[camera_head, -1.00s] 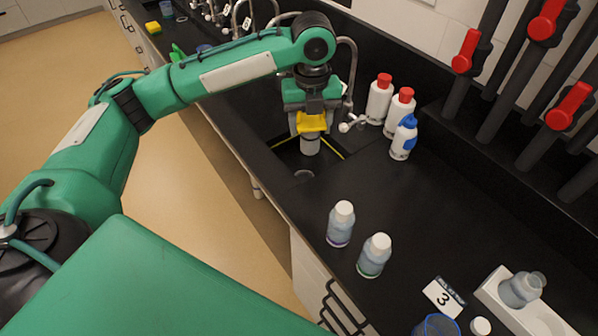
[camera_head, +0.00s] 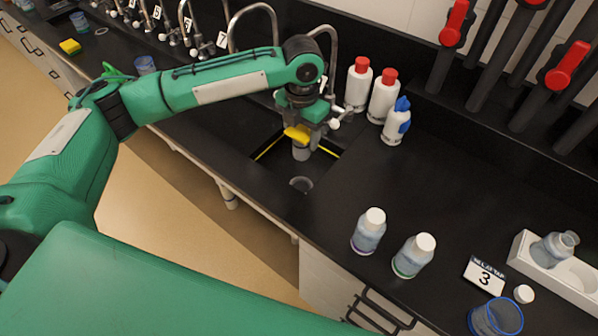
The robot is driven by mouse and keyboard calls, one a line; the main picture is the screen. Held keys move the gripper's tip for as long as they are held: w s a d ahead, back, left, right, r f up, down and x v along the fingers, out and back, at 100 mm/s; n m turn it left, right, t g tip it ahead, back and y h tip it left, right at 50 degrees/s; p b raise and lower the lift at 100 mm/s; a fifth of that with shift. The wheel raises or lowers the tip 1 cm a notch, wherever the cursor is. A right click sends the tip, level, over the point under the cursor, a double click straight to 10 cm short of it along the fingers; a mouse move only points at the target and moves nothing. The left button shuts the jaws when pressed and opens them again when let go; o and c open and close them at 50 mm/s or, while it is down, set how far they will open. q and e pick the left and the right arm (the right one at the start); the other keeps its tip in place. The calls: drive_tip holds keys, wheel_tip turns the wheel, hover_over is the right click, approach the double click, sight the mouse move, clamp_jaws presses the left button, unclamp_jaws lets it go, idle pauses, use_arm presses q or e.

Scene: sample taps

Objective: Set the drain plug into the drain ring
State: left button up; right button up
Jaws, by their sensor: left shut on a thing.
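My left gripper (camera_head: 299,134) reaches down into the black sink and is shut, with its yellow fingers around the top of a grey cylindrical piece. I take this piece to be the drain plug (camera_head: 301,153); it hangs upright below the fingers. The drain ring (camera_head: 301,184) shows as a small grey round at the sink's near side. The plug appears just above and behind the ring in the picture, apart from it; the exact height gap is hard to tell. My right gripper is not in view.
The sink has a yellow-lined edge (camera_head: 268,147). A curved tap (camera_head: 333,55) stands behind my gripper. Red-capped bottles (camera_head: 383,96) and a blue-topped bottle (camera_head: 395,122) stand to the right. Two white-capped bottles (camera_head: 368,232) (camera_head: 413,257) stand at the front. The counter between is clear.

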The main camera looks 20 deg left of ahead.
use_arm(q)
wheel_tip(320, 180, down, 15)
drive_tip(key=p, duration=0.3)
drive_tip(key=shift+r, duration=0.15)
drive_tip(key=shift+f, duration=0.3)
drive_tip(key=o, duration=0.9)
drive_tip(key=shift+c, duration=0.2)
